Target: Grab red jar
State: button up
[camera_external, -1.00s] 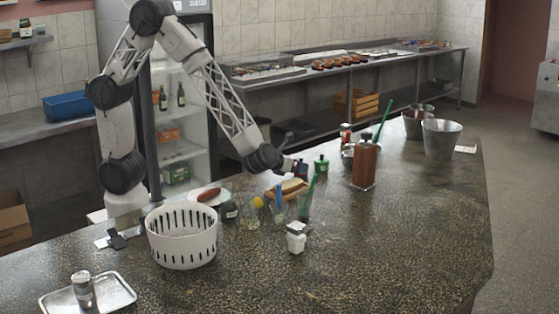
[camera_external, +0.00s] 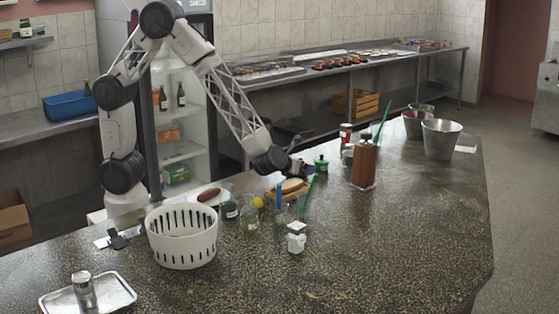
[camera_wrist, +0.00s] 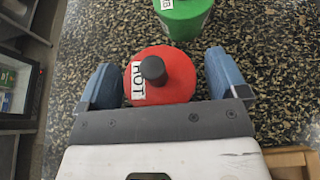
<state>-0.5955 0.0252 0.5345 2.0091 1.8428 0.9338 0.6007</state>
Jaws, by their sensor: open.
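The red jar (camera_wrist: 172,77) has a black knob on its lid and a white label reading "HOT". In the wrist view it sits between the two blue fingers of my gripper (camera_wrist: 165,82), with a small gap visible at each side. My gripper is open around it. In the external view my gripper (camera_external: 302,171) is low over the far side of the counter, and the red jar is hidden there behind the arm's end.
A green jar (camera_wrist: 183,15) stands just beyond the red one, and it also shows in the external view (camera_external: 321,165). A hot dog on a wooden board (camera_external: 290,188) and glasses stand nearby. A tall brown container (camera_external: 365,165) stands to the right.

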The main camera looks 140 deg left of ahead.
jog(key=c, duration=1.5)
jog(key=shift+r, duration=0.35)
jog(key=shift+r, duration=1.55)
jog(key=shift+s+d+r, duration=0.2)
jog(key=shift+s+d, duration=1.6)
jog(key=shift+s, duration=0.05)
jog(key=shift+s+d+r, duration=0.2)
jog(key=shift+s+d, duration=1.65)
jog(key=shift+s, duration=0.05)
jog(key=shift+s+d+r, duration=0.2)
jog(key=shift+s+d, duration=1.6)
jog(key=shift+s, duration=0.05)
jog(key=shift+s+d, duration=0.1)
jog(key=shift+s, duration=0.05)
